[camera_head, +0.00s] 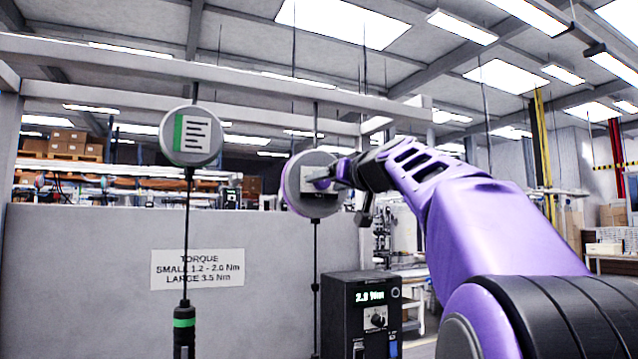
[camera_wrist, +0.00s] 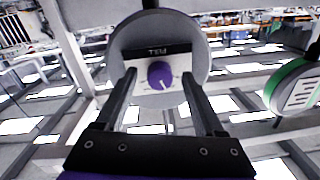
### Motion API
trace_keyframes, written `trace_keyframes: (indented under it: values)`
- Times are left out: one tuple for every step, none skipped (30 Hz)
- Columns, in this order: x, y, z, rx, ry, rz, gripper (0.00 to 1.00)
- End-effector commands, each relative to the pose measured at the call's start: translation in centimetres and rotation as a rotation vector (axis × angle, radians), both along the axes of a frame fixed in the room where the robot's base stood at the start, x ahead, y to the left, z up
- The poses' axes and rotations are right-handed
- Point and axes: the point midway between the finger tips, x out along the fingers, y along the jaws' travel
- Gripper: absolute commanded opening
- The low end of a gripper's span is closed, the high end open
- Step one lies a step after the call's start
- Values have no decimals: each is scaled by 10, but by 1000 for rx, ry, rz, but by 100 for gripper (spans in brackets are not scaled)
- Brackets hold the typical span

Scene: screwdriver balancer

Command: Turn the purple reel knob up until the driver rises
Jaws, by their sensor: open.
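The purple reel knob (camera_wrist: 160,75) sits on a pale plate on the face of a round grey reel (camera_wrist: 200,40). A white pointer line shows on the knob. My gripper (camera_wrist: 160,82) is open, with one finger on each side of the knob and visible gaps between. In the head view, this right reel (camera_head: 300,199) hangs high, with my gripper (camera_head: 335,178) in front of its face, hiding most of the knob. A dark cable (camera_head: 315,258) runs down from the reel. The driver on its lower end is not clearly visible.
A second reel (camera_head: 190,136) with a green stripe hangs at left; its green-banded driver (camera_head: 184,330) hangs below. A torque sign (camera_head: 197,269) is on the grey panel (camera_head: 80,280). A black controller box (camera_head: 361,315) reading 2.0 Nm stands below my arm.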

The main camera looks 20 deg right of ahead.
Motion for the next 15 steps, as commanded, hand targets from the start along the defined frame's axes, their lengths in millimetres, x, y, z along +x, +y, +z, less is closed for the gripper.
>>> trace_keyframes:
  values:
    - [0,-1,0,0,0,0,71]
    - [0,-1,0,0,0,0,71]
    - [0,-1,0,0,0,0,71]
    - [0,-1,0,0,0,0,71]
    - [0,-1,0,0,0,0,71]
    - [0,-1,0,0,0,0,71]
    - [0,-1,0,0,0,0,71]
    - [0,-1,0,0,0,0,71]
    - [0,-1,0,0,0,0,71]
    - [0,-1,0,0,0,0,71]
    - [0,-1,0,0,0,0,71]
    - [0,-1,0,0,0,0,71]
    - [0,-1,0,0,0,0,66]
    - [0,-1,0,0,0,0,60]
    - [0,-1,0,0,0,0,53]
